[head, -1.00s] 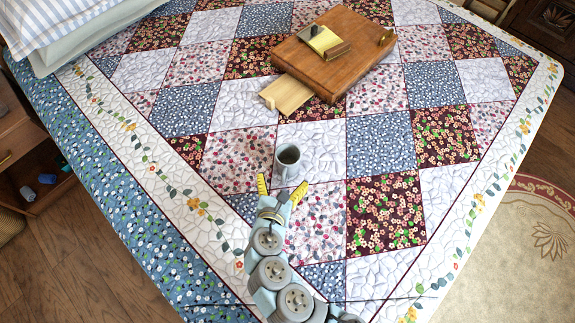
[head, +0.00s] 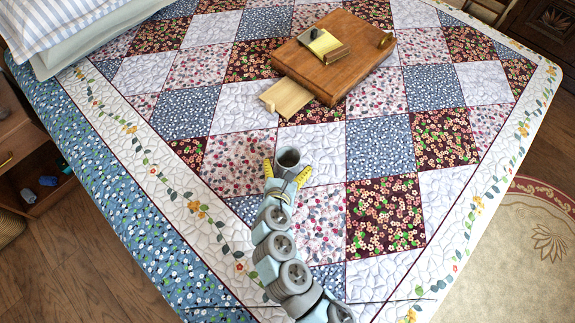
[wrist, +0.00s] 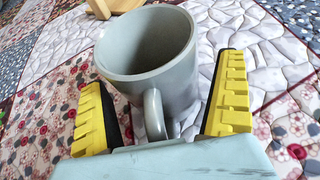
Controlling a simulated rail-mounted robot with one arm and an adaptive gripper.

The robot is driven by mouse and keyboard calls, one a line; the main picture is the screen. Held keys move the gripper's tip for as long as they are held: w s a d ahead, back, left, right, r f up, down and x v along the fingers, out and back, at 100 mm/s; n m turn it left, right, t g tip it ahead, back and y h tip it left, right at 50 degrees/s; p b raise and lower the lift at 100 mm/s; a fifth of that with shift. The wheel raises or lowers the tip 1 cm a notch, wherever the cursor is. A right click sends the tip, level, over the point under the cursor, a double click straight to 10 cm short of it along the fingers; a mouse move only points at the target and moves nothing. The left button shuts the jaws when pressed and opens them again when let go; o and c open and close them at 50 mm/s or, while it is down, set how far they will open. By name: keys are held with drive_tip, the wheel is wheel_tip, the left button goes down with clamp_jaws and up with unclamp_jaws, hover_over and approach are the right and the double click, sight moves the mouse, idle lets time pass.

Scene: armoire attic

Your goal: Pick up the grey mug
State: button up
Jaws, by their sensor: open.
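The grey mug (head: 288,158) stands upright on the patchwork quilt, near the middle of the bed. In the wrist view the mug (wrist: 150,60) is close in front, with its handle turned toward my gripper and its empty inside showing. My gripper (head: 286,170) is open at the mug's near side. In the wrist view the yellow-padded fingers of my gripper (wrist: 165,100) lie one on each side of the mug. A gap shows between the right finger and the mug; the left finger is very near its wall. Whether it touches is unclear.
A wooden box (head: 333,55) with a pulled-out drawer (head: 287,97) lies on the quilt (head: 380,140) beyond the mug. A metal-and-wood piece (head: 325,44) rests on it. Pillows (head: 90,35) are at the upper left. The quilt right of the mug is clear.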

drive_tip(key=c, duration=1.3)
drive_tip(key=shift+o, duration=0.2)
